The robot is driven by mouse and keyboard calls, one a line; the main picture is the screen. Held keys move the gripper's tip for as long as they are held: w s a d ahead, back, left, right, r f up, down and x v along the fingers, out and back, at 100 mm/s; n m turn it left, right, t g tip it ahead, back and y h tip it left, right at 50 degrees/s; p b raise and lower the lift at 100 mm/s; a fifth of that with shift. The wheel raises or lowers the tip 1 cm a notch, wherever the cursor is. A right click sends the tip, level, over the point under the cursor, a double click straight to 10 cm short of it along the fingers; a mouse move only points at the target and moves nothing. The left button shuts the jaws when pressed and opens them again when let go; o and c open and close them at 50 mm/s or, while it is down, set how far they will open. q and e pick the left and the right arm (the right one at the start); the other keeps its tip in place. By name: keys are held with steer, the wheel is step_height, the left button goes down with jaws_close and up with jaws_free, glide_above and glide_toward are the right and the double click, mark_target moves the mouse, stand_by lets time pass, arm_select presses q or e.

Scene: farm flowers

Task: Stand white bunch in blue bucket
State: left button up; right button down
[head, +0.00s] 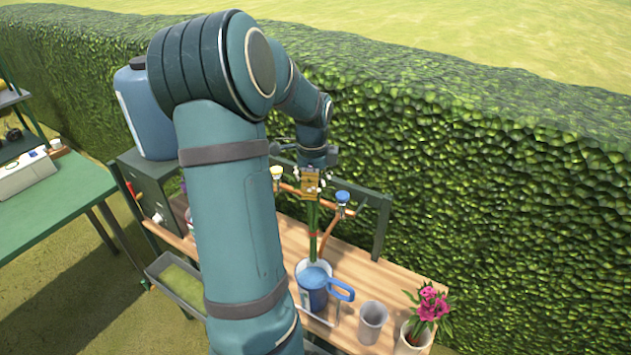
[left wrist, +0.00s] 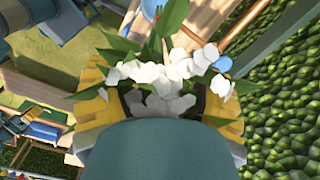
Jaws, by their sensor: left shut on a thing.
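My left gripper (head: 311,184) is shut on the white bunch and holds it upright, stems down, above the bench. The bunch's green stems (head: 312,222) hang below the fingers. In the left wrist view, its white flowers (left wrist: 165,75) and green leaves fill the space between the yellow fingers of my left gripper (left wrist: 160,105). A blue vessel with a handle (head: 314,292) stands on the bench below. A pale round rim (head: 303,264) shows just behind it, under the stem ends. Whether the stems are inside that rim cannot be told. My right gripper is out of view.
A grey cup (head: 372,321) and a white pot with pink flowers (head: 416,334) stand on the wooden bench (head: 392,284) to the right. A copper pipe with a blue-topped tap (head: 342,198) is close beside the stems. A hedge (head: 480,180) runs behind.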

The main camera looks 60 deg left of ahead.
mark_target(313, 211)
arm_select(q)
steer(key=shift+f, duration=0.75)
steer(key=shift+f+b, duration=4.25)
steer(key=shift+f, duration=1.5)
steer(key=shift+f+b, duration=2.6)
steer(key=shift+f, duration=1.45)
steer(key=o, duration=1.3)
step_height(313, 211, up, 12)
steer(key=shift+r, duration=0.1)
